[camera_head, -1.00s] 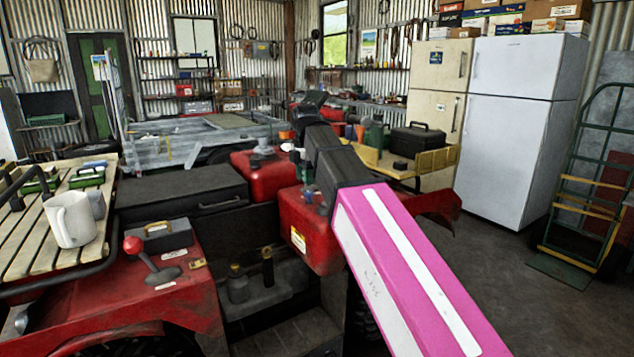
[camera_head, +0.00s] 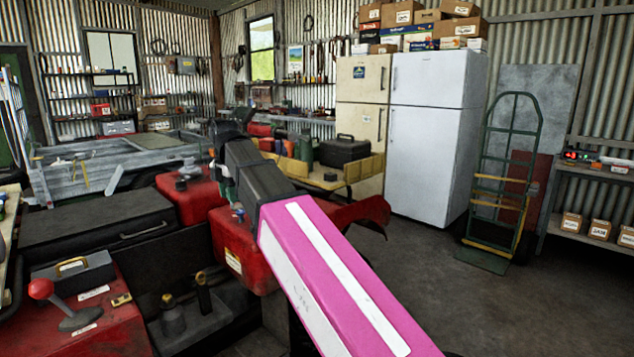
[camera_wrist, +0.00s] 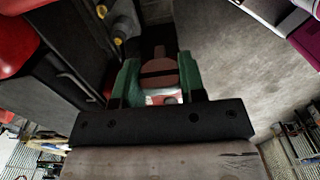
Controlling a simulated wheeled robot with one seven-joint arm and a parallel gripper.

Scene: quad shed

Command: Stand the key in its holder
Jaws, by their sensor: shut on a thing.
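My gripper (camera_wrist: 159,88) shows in the wrist view, with two green fingers closed on a brownish-red piece with a dark band (camera_wrist: 158,68). I take this piece to be the key; its far end points up the picture, and a pale and red patch shows between the fingers. In the head view my dark wrist and pink arm reach over the red quad bike, and the gripper is mostly hidden behind them. I cannot make out the key there, nor a holder for certain in either view.
Two dark fittings with yellowish tops (camera_head: 203,292) stand in the quad's recess, near a red-knobbed lever (camera_head: 41,290) and a grey box (camera_head: 74,272). A fridge (camera_head: 433,140) and hand truck (camera_head: 500,190) stand right; the floor between is clear.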

